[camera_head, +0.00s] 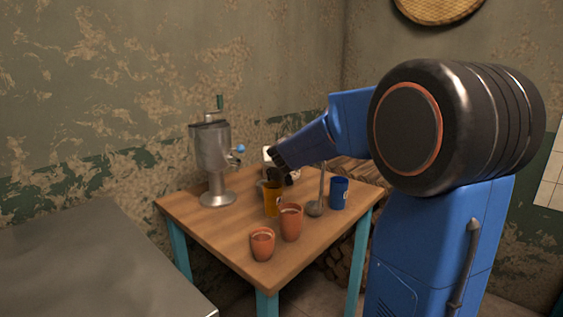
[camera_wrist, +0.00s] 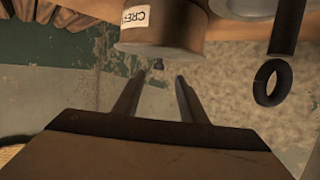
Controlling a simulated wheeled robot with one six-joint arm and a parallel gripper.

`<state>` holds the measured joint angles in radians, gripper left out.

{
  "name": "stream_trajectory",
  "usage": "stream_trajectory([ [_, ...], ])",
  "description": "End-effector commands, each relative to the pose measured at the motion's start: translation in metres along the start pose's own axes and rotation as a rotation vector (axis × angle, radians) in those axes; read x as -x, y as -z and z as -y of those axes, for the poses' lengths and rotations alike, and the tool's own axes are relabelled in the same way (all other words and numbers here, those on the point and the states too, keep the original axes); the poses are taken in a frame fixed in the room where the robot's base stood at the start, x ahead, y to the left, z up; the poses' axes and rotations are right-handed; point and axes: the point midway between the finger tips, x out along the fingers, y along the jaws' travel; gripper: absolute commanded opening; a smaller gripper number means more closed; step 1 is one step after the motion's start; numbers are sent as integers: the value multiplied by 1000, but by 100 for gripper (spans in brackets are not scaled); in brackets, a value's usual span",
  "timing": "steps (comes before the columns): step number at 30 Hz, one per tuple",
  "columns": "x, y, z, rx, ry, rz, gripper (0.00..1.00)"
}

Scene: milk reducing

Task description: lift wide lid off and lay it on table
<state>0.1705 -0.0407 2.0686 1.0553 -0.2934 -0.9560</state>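My gripper (camera_head: 275,160) is over the back part of the wooden table, behind the orange-yellow mug. In the wrist view my gripper (camera_wrist: 156,98) has its two fingers apart with nothing between them. A brown can (camera_wrist: 168,28) with a partly readable "CRE" label is beyond the fingertips and appears upside down; contact is not visible. A metal machine (camera_head: 211,148) with a crank and a wide upper bowl stands at the table's left. I cannot make out a separate wide lid in either view. My arm partly hides the things behind the mug.
The wooden table (camera_head: 205,219) also bears an orange-yellow mug (camera_head: 272,199), two clay cups (camera_head: 291,222) (camera_head: 262,244), a ladle (camera_head: 316,207) and a blue mug (camera_head: 339,193). The front left tabletop is bare. A black ring (camera_wrist: 268,82) hangs right of my fingers.

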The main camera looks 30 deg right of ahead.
Motion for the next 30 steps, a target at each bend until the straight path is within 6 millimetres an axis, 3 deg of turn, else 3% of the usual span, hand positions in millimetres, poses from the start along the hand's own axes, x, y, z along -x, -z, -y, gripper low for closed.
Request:
stream_trajectory([
  [9,-40,-2,-4,1,-1,2,38],
  [20,-46,-2,-4,0,0,1,38],
  [25,-46,-2,-4,0,0,1,0],
  [30,-46,-2,-4,0,0,1,0],
])
